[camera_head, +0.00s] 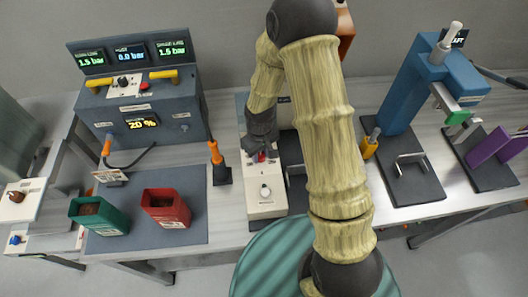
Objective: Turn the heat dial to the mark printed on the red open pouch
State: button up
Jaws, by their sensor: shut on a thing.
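The red open pouch (166,208) stands on the grey mat at the left, with brown contents and a small pale label on its front. The mark on the label is too small to read. My gripper (262,152) is at the upper part of a cream control panel, shut on what looks like the heat dial (262,157). Only a small red part of it shows between the dark fingers. The dial's scale and setting are hidden or too small to read. A round white knob (265,191) sits lower on the same panel, apart from my gripper.
A green open pouch (99,214) stands left of the red one. An orange-handled tool (215,155) stands upright in a dark holder left of the panel. A console with lit displays (132,55) is behind. A blue press (415,85) stands at the right.

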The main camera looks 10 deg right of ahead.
jog(key=n, duration=0.4)
jog(key=shift+w+r, duration=0.1)
jog(key=shift+w, duration=0.1)
jog(key=shift+s+a+n+p, duration=0.1)
jog(key=shift+n+p, duration=0.3)
jog(key=shift+n, duration=1.2)
jog(key=o, duration=1)
jog(key=shift+c, duration=0.2)
